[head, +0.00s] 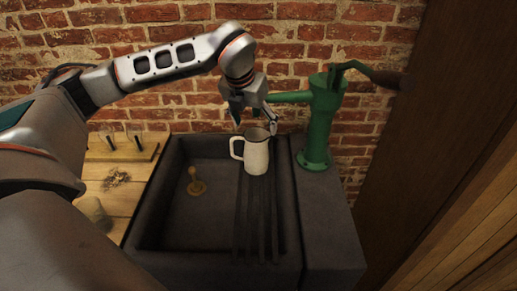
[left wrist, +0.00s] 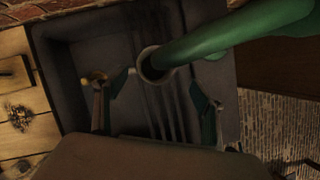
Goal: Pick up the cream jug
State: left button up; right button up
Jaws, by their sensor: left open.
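The cream jug (head: 257,156), with a dark rim and a handle on its left, stands upright on dark slats (head: 250,220) across the sink. My left gripper (head: 255,118) is open, pointing down, just above and around the jug's top; in the picture its fingers are to either side of the mouth. I cannot tell whether they touch it. In the left wrist view the open fingers (left wrist: 157,100) flank a round dark opening by the green spout; the jug's body is not clear there. My right gripper is not in view.
A green hand pump (head: 320,120) stands right of the jug on the sink's ledge; its spout (head: 290,97) reaches close to my left gripper. A brass plug (head: 196,184) stands in the dark sink (head: 155,215). A wooden counter (head: 95,175) is left, a brick wall behind.

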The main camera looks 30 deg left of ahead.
aim_at(256, 135)
pick_arm(q)
jog(key=x, duration=0.4)
jog(key=a+p+x, duration=0.1)
jog(key=x, duration=0.1)
jog(key=shift+f, duration=0.15)
jog(key=shift+w+f, duration=0.25)
jog(key=shift+f, duration=0.25)
grip_shut()
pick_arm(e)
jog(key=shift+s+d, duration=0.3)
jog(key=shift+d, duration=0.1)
pick_arm(q)
jog(key=shift+r, duration=0.2)
